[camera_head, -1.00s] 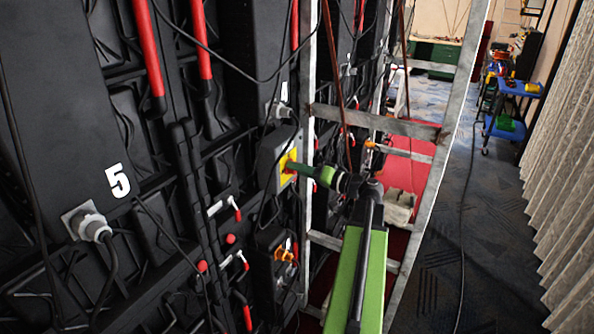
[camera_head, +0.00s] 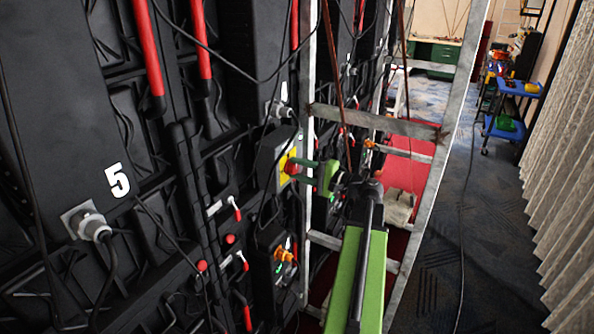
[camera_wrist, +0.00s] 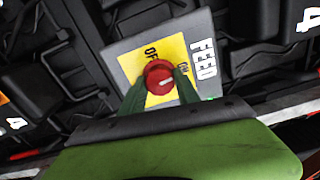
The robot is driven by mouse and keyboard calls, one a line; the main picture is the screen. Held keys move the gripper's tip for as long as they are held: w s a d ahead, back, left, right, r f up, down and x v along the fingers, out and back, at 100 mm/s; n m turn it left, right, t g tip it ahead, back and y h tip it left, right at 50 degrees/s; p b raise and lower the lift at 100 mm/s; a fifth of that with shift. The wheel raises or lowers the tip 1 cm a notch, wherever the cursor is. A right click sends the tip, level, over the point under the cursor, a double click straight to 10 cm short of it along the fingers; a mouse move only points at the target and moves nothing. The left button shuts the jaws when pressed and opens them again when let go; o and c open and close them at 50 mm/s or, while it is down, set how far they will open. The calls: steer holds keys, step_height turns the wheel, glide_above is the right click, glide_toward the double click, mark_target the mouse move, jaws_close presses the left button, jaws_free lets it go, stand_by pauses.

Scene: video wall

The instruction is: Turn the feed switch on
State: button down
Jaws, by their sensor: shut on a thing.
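The feed switch is a red round knob (camera_wrist: 159,77) on a yellow plate (camera_wrist: 134,62), fixed to a grey box lettered FEED (camera_wrist: 203,60). OFF is printed above the knob and ON to its right. The knob's white mark points right, toward the ON side. In the head view the red knob (camera_head: 290,166) shows against its yellow plate, left of the metal frame. My gripper (camera_wrist: 159,84) is shut on the knob, with one green finger on each side. My gripper also shows in the head view (camera_head: 302,170), reaching left to the box.
A metal ladder-like frame (camera_head: 440,135) stands around my arm, its left upright close beside the gripper. Black panels with cables and red handles (camera_head: 148,55) fill the left. A box with an orange connector (camera_head: 285,255) sits below the switch. The carpeted aisle (camera_head: 490,230) is clear.

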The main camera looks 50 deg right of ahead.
steer(key=shift+m, duration=0.7)
steer(key=c, duration=0.9)
jaws_free()
steer(key=v, duration=1.7)
steer(key=shift+s+f, duration=0.1)
steer(key=shift+s, duration=0.2)
